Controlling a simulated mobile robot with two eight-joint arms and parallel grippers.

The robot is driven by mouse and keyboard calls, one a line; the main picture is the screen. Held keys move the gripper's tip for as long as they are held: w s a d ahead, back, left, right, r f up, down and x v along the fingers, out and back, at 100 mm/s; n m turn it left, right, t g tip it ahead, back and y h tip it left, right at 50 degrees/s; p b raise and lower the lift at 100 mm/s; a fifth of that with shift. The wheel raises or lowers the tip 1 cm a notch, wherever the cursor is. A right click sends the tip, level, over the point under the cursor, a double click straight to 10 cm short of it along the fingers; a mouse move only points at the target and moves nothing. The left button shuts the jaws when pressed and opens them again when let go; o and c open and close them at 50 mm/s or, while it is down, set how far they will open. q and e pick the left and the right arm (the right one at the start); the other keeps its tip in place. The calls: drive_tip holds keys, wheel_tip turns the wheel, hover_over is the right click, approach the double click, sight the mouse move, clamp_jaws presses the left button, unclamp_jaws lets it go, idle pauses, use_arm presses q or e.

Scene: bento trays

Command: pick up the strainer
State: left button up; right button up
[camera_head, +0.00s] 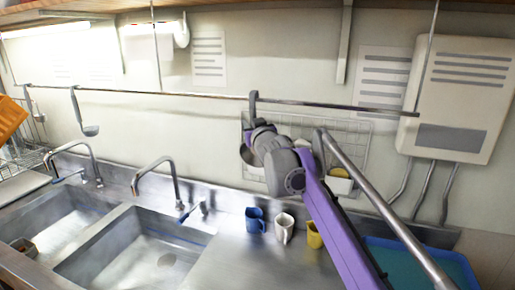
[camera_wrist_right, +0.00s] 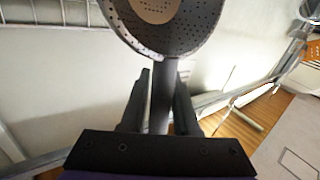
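The strainer is a dark metal bowl with round holes and a long dark handle. In the head view its hook (camera_head: 253,98) is on the wall rail, and its bowl (camera_head: 246,156) shows partly behind my right gripper (camera_head: 262,137). In the right wrist view the perforated bowl (camera_wrist_right: 190,38) is at the top, and the handle runs down between the two black fingers of my right gripper (camera_wrist_right: 161,75). The fingers lie close on both sides of the handle; whether they press on it is unclear. My left gripper is out of view.
The rail (camera_head: 190,94) runs along the wall, with a ladle (camera_head: 90,130) at left. A wire rack (camera_head: 352,135) is behind my right arm. Blue (camera_head: 254,222), white (camera_head: 284,232) and yellow (camera_head: 314,236) mugs stand on the counter. Faucets (camera_head: 176,185) and sinks are at left; a blue tray (camera_head: 455,262) is at right.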

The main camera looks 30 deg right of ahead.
clamp_jaws()
idle(1.0)
